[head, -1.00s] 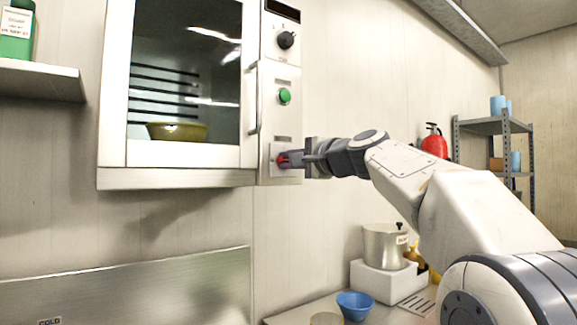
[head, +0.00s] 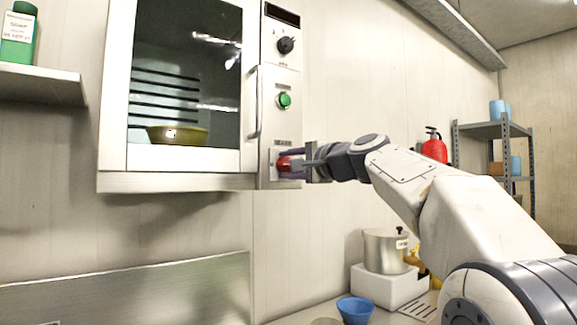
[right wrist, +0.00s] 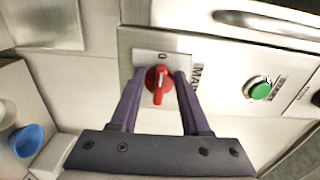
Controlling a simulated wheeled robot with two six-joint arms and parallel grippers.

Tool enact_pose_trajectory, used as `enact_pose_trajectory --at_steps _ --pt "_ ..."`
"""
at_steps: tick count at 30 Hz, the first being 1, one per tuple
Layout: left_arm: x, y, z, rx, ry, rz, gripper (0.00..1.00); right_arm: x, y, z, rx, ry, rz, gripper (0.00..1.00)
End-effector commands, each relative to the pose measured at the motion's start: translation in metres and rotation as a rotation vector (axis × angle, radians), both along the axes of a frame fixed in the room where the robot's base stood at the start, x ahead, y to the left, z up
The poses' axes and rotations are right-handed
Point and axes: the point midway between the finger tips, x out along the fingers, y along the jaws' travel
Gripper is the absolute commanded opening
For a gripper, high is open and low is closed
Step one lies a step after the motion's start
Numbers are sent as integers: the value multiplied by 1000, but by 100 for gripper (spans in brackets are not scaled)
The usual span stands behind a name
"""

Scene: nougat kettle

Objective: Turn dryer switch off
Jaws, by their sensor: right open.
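The dryer (head: 175,181) is a white wall cabinet with a glass door and a control panel on its right side. The red rotary switch (right wrist: 159,84) sits low on that panel, on a light plate marked 0; it also shows in the head view (head: 284,164). My right gripper (right wrist: 157,76) is open, with one finger on each side of the red switch. I cannot tell whether the fingers touch it. In the head view the gripper (head: 291,163) partly hides the switch. My left gripper is not in view.
Above the switch are a green button (head: 284,100) and a black knob (head: 286,45). A yellow-green bowl (head: 177,134) is inside the dryer. Below are a blue bowl (head: 355,309) and a metal pot (head: 384,251). A shelf (head: 40,84) juts out at left.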

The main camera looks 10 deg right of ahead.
Motion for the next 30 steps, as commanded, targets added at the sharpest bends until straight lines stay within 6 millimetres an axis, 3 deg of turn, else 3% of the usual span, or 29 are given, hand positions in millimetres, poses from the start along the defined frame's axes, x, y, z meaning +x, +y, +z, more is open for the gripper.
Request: enact_pose_trajectory --at_steps 12,18,30 --pt "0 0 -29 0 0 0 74 -66 -28 -3 0 -2 -5 46" --pt "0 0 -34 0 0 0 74 -90 -38 -1 0 -1 -3 46" --pt "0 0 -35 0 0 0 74 -95 -39 0 0 1 0 46"
